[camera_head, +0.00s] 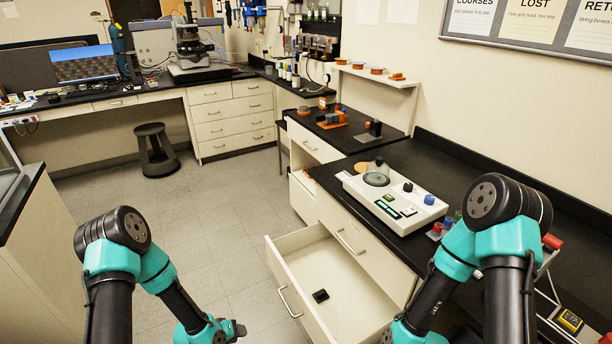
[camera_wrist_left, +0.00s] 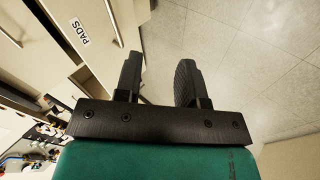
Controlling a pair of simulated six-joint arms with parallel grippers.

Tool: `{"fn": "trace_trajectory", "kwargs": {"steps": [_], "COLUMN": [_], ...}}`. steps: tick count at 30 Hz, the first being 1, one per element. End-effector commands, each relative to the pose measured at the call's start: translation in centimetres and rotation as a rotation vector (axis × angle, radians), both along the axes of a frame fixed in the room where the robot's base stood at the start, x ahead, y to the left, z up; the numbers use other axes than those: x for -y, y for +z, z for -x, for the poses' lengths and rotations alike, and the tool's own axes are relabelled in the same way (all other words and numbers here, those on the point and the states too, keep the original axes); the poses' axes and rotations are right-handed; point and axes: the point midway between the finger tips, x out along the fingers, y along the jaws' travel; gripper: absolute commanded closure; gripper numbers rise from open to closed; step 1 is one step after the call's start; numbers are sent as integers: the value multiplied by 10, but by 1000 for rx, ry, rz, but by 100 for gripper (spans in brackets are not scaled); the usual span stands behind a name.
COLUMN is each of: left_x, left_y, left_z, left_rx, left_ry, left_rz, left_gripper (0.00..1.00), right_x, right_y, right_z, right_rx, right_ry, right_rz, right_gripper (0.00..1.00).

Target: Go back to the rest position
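My left arm comes in from the left and hangs over the floor. Its gripper (camera_head: 236,328) is low in the head view, left of an open drawer (camera_head: 292,268). In the left wrist view, the two black fingers of this gripper (camera_wrist_left: 158,64) stand apart with only floor between them, so it is open and empty. My right arm (camera_head: 490,250) reaches down at the right in front of the bench. Its gripper is outside the frame.
The open drawer holds a small black object (camera_head: 320,295). A white instrument (camera_head: 390,196) stands on the black bench (camera_head: 450,163) above it. A drawer front labelled PADS (camera_wrist_left: 80,32) shows in the left wrist view. A stool (camera_head: 156,150) stands farther back. The floor (camera_head: 215,225) is clear.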

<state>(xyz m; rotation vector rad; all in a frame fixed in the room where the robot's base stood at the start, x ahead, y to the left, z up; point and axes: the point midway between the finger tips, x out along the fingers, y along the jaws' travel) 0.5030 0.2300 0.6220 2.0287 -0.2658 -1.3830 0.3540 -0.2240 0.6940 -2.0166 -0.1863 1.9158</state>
Motion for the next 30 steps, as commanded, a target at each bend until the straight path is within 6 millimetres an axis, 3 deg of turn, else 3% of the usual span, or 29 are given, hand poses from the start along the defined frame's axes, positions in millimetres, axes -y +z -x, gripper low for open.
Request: {"fn": "trace_trajectory", "kwargs": {"steps": [9, 12, 17, 30], "left_x": [4, 5, 6, 6], "left_y": [54, 66, 73, 72], "left_z": [111, 136, 150, 149], "left_rx": [-219, -265, -293, -291], "left_ry": [-163, -200, -223, -220], "left_rz": [-227, -254, -268, -267], "left_gripper": [64, 64, 64, 64], "right_x": [0, 0, 0, 0], "right_y": [0, 0, 0, 0], "right_z": [0, 0, 0, 0], "right_rx": [0, 0, 0, 0], "right_ry": [0, 0, 0, 0], "right_rz": [0, 0, 0, 0], "right_gripper": [57, 57, 57, 57]}}
